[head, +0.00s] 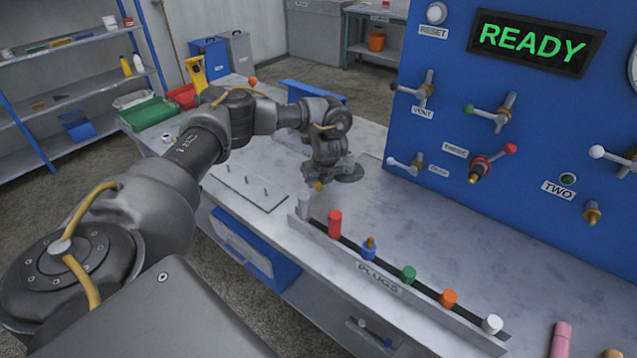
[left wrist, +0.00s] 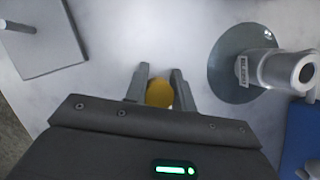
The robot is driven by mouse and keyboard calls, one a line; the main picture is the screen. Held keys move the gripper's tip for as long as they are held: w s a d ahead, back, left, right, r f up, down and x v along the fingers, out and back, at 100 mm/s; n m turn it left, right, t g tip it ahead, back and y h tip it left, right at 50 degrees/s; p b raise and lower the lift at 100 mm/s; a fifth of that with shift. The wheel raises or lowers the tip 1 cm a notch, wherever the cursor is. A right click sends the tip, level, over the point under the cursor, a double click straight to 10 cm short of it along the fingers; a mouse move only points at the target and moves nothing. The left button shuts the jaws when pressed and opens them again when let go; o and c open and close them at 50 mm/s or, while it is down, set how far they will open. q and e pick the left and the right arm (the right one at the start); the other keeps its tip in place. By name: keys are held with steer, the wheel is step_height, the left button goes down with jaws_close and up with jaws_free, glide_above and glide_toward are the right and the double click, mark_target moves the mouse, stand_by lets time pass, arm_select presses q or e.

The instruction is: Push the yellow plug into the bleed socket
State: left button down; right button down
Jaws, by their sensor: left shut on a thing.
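My left gripper (head: 318,184) is shut on the yellow plug (head: 319,187) and holds it above the bench, at the far end of the plug rack. In the left wrist view the plug's rounded yellow end (left wrist: 159,94) shows between the two fingers. The bleed socket (left wrist: 285,70) is a grey metal tube on a round dark base, with a small label that seems to read BLEED. It stands to the right of the plug in that view, apart from it. In the head view its round base (head: 350,173) shows partly behind my gripper. My right gripper is not in view.
A rack labelled PLUGS (head: 380,281) holds several coloured plugs along the bench front. A grey plate with pegs (head: 248,186) lies left of my gripper. A blue panel (head: 440,130) with valves and a READY display stands behind. Bench between rack and panel is clear.

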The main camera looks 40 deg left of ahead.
arm_select(q)
steer(key=shift+w+r, duration=0.1)
steer(key=shift+r, duration=0.15)
step_height(320, 180, up, 10)
steer(key=shift+f+p, duration=0.25)
steer(key=shift+p, duration=0.45)
steer(key=shift+d+n, duration=0.3)
steer(key=shift+d, duration=0.2)
steer(key=s+d+r+n+g+h, duration=0.2)
steer(key=s+d+n, duration=0.4)
steer(key=d+n, duration=0.5)
steer(key=s+d+r+n+g+h, duration=0.2)
steer(key=s+d+n, duration=0.4)
steer(key=d+n, duration=0.5)
steer(key=d+r+g, duration=0.1)
steer(key=g, duration=0.1)
steer(key=shift+s+d+r+n+g, duration=0.15)
steer(key=shift+s+r+n+g, duration=0.1)
steer(key=shift+r+n+g, duration=0.05)
